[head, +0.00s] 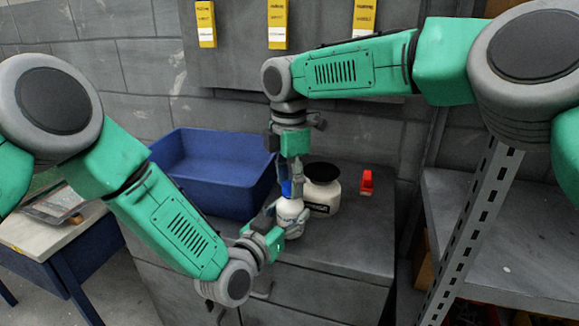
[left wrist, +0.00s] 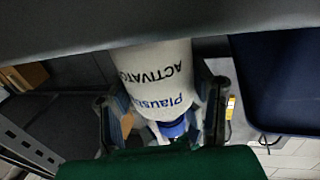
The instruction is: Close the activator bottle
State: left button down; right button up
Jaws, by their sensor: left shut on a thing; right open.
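The activator bottle (head: 289,209) is white and stands upright on the grey cabinet top. Its printed side shows upside down in the left wrist view (left wrist: 158,75), with "ACTIVATOR" on it. A blue cap (head: 286,188) is at the bottle's mouth, and it also shows in the left wrist view (left wrist: 174,129). I cannot tell whether it is screwed tight. My left gripper (head: 287,222) is shut on the bottle's body from the left front. My right gripper (head: 287,178) points down from above, open, with its fingers around the cap; whether they touch it is unclear.
A larger white jar with a black lid (head: 322,171) stands right behind the bottle. A small red object (head: 366,182) is farther right. A blue bin (head: 212,172) stands at the left. Metal shelving (head: 470,235) bounds the right side. The cabinet's right front (head: 345,245) is clear.

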jog(key=shift+f, duration=0.35)
grip_shut()
